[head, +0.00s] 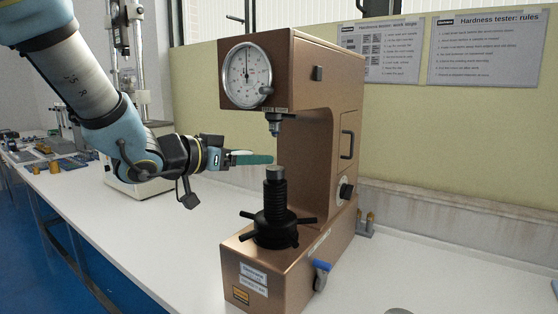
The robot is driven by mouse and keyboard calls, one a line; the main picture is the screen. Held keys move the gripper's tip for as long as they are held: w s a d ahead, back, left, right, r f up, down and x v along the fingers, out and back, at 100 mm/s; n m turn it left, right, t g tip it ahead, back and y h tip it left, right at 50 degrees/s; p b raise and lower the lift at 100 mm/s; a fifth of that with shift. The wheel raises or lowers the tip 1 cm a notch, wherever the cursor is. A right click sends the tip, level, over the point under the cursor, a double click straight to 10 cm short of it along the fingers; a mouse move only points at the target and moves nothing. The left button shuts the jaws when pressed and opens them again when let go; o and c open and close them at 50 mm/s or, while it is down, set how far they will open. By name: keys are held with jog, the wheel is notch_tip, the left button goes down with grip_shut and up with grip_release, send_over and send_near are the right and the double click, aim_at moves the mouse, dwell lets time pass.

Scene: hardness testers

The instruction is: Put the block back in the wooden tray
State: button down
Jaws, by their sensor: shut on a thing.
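The block (275,168) appears as a small, pale, flat piece at the top of the tester's black anvil post (275,190). I cannot tell whether it rests on the anvil or is just clear of it. My gripper (271,160) reaches in from the left, roughly level, with its green fingers between the indenter and the anvil. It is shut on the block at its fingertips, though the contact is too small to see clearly. No wooden tray can be made out in this view.
The brown hardness tester (308,130) stands on the white bench (160,230), with its dial (248,75) and indenter (274,124) above the gripper. Spoked handles (272,229) surround the post. Another tester (140,165) stands behind my arm.

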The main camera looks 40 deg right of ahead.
aim_at(275, 167)
jog(key=d, duration=0.3)
jog(key=d+p, duration=0.1)
jog(key=d, duration=0.3)
jog(key=shift+w, duration=0.2)
jog(key=shift+d+f+p, duration=0.2)
jog(key=shift+d+p, duration=0.25)
jog(key=shift+d, duration=0.5)
jog(key=shift+a+f, duration=0.1)
jog(key=shift+f, duration=0.65)
jog(key=shift+f+p, duration=0.45)
jog(key=shift+f, duration=0.1)
jog(key=shift+f, duration=0.2)
grip_release()
